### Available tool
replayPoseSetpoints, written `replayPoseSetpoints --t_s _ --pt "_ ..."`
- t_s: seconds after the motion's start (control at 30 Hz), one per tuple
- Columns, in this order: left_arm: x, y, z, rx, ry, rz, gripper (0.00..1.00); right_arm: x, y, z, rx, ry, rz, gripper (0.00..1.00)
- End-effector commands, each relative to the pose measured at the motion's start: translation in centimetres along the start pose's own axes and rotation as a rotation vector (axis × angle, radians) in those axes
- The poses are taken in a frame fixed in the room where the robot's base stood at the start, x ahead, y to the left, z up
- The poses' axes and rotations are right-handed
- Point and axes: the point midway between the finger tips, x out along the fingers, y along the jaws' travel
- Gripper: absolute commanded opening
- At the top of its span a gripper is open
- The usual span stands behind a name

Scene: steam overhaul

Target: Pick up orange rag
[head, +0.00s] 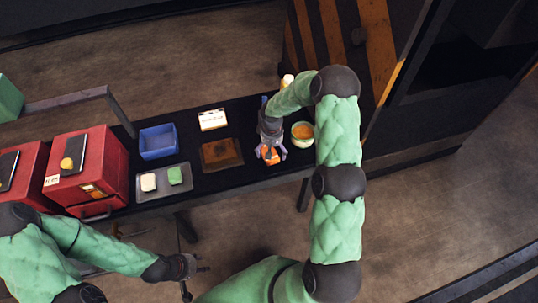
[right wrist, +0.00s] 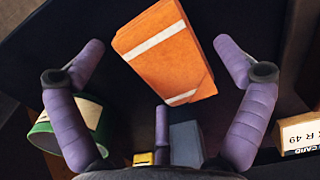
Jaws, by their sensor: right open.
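The orange rag (right wrist: 165,52) is a folded block with white stripes, lying on the black table (head: 235,180). In the head view the rag (head: 271,158) shows partly below my right gripper (head: 270,152). In the right wrist view my right gripper (right wrist: 158,55) is open, with its purple fingers spread to either side of the rag. Gaps show between the fingers and the rag, and nothing is held. My left gripper (head: 192,266) is low in front of the table, away from the rag; its jaws are too small and dark to read.

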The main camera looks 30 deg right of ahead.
Motion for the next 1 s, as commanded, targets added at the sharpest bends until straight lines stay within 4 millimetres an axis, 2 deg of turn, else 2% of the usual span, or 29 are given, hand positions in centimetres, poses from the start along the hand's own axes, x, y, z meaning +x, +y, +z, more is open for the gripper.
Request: replayPoseSetpoints --t_s 0.1,0.27,0.3,0.73,0.87,1.0 --pt "-0.1 0.0 0.0 0.000 0.000 0.000 0.40 -0.1 0.0 0.0 0.000 0.001 0.000 1.00" --pt "-0.1 0.0 0.0 0.000 0.000 0.000 0.40 -0.1 0.0 0.0 0.000 0.001 0.000 0.55" --pt "-0.1 0.0 0.0 0.000 0.000 0.000 0.40 -0.1 0.0 0.0 0.000 0.001 0.000 0.50" --pt "-0.3 0.1 0.0 0.000 0.000 0.000 0.40 -0.6 0.0 0.0 0.000 0.001 0.000 0.49" --pt "-0.9 0.3 0.0 0.000 0.000 0.000 0.40 -1.8 0.1 -0.1 0.001 0.003 0.000 0.49" --pt "-2.0 0.7 0.1 0.000 0.000 0.000 0.40 -4.0 0.0 -0.1 0.001 0.003 0.000 0.49"
